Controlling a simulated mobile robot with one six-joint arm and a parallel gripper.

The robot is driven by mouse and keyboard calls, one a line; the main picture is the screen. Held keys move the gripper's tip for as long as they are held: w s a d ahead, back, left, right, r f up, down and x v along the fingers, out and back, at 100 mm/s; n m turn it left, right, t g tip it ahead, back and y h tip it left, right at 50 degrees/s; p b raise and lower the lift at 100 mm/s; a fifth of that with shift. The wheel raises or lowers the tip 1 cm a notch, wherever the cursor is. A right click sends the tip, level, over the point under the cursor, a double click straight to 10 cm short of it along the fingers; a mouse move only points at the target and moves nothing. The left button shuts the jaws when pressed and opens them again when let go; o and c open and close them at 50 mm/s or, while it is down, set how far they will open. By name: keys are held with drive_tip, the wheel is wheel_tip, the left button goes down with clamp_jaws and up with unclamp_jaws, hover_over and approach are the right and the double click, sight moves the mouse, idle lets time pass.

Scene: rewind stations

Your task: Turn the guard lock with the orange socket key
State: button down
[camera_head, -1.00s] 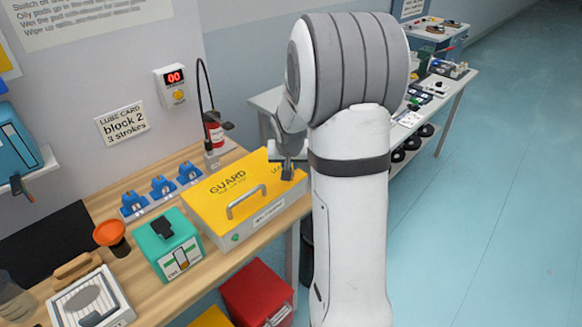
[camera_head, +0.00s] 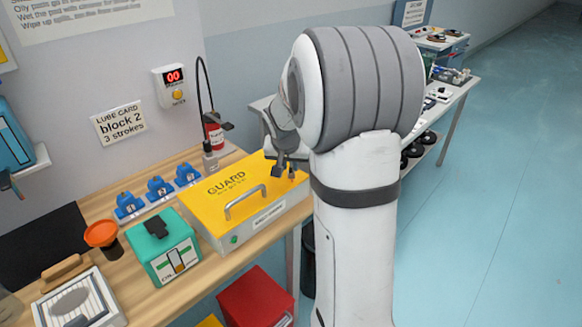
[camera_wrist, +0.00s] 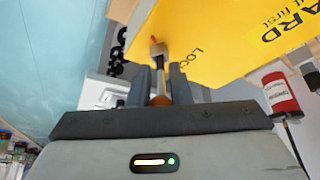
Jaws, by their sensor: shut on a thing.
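The yellow guard (camera_head: 228,205) is a closed cover with a grey handle on the workbench. In the wrist view its top (camera_wrist: 225,35) carries a partly seen "LOC…" label near its edge. My gripper (camera_head: 283,168) is at the guard's far right end, by that label. In the wrist view my gripper (camera_wrist: 160,78) is shut on the orange socket key (camera_wrist: 160,100), whose shaft points away between the fingers. A grey-brown head with a small orange tip shows beyond the fingers, over the guard's edge. I cannot tell whether the key is seated on the lock.
A teal box (camera_head: 163,248), an orange funnel (camera_head: 101,233) and several blue blocks (camera_head: 159,188) stand on the bench left of the guard. A red bottle (camera_head: 214,132) stands behind. A red bin (camera_head: 255,299) is below. Open floor lies to the right.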

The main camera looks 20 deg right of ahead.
drive_tip(key=shift+w+a+m+b, duration=0.15)
drive_tip(key=shift+m+b, duration=0.55)
drive_tip(key=shift+b, duration=0.55)
drive_tip(key=shift+r, duration=0.15)
drive_tip(key=shift+r+p, duration=1.85)
drive_tip(key=shift+r, duration=1)
